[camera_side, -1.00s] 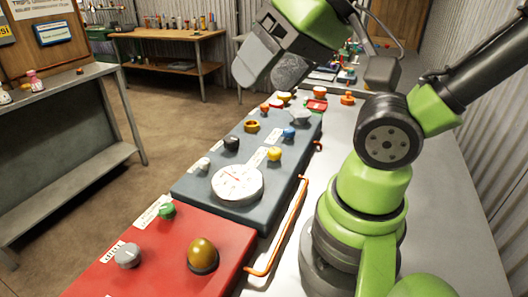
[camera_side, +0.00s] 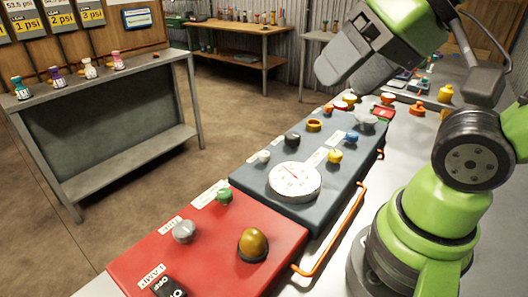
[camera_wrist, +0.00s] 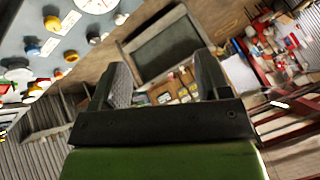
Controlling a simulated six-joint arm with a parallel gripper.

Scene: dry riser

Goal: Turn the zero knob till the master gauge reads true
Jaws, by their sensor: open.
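The white round gauge (camera_side: 294,181) lies face up on the blue-grey panel (camera_side: 248,178). It has a thin red needle, but its scale is too small to read. In the wrist view the gauge (camera_wrist: 97,4) is cut off by the top edge. Around it stand a yellow knob (camera_side: 335,156), a blue knob (camera_side: 352,138), a black knob (camera_side: 292,139) and a small white knob (camera_side: 263,156). I cannot tell which is the zero knob; the labels are unreadable. My gripper (camera_side: 338,72) is open and empty, high above the panel's far end.
A red panel (camera_side: 205,265) in front carries a green knob (camera_side: 224,195), a grey knob (camera_side: 184,231) and an amber dome (camera_side: 253,245). An orange rail (camera_side: 335,240) runs along the panels beside my base. A bench (camera_side: 125,130) stands across open floor.

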